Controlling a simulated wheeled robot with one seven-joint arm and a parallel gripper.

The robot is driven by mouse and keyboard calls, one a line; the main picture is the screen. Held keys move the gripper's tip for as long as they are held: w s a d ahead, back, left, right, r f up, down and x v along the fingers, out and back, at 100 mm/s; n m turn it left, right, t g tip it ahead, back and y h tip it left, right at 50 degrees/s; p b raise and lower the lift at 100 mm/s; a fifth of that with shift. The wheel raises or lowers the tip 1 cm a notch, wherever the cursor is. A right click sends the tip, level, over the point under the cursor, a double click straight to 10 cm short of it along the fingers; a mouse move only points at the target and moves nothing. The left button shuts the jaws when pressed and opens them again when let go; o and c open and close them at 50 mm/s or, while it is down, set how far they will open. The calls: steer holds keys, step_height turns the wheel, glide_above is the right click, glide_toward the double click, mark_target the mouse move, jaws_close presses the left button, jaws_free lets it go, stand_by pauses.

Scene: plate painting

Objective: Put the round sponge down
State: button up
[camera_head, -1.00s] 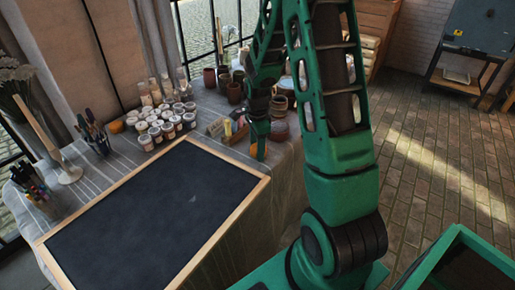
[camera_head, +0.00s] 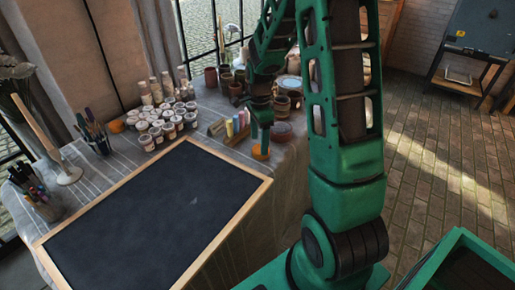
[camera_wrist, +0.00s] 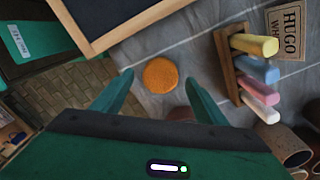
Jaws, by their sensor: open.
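The round sponge (camera_wrist: 160,75) is an orange disc lying flat on the grey striped cloth of the table, beside the blackboard's wooden frame. My gripper (camera_wrist: 158,88) is open, with a green finger on either side of the sponge in the wrist view and visible gaps between them and it. In the head view, the sponge (camera_head: 260,154) shows as an orange patch just below my gripper (camera_head: 263,144), near the table's front right edge. The gripper partly covers it there.
A wooden holder with coloured chalks (camera_wrist: 257,72) stands close right of the sponge in the wrist view. Brown pots (camera_wrist: 290,148) stand nearby. The framed blackboard (camera_head: 150,215) fills the table's front. Paint jars (camera_head: 165,125) and brush cups (camera_head: 97,140) stand behind it.

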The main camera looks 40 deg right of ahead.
mark_target(259, 148)
step_height(259, 148, up, 6)
steer(key=s+r+n, duration=0.6)
steer(key=s+r, duration=0.2)
steer(key=s, duration=0.4)
steer(key=s+a+n, duration=0.2)
steer(key=s+n, duration=0.6)
steer(key=s, duration=0.8)
steer(key=shift+s+r, duration=0.35)
steer(key=shift+w+f, duration=0.25)
steer(key=shift+w, duration=0.4)
steer(key=shift+o, duration=0.5)
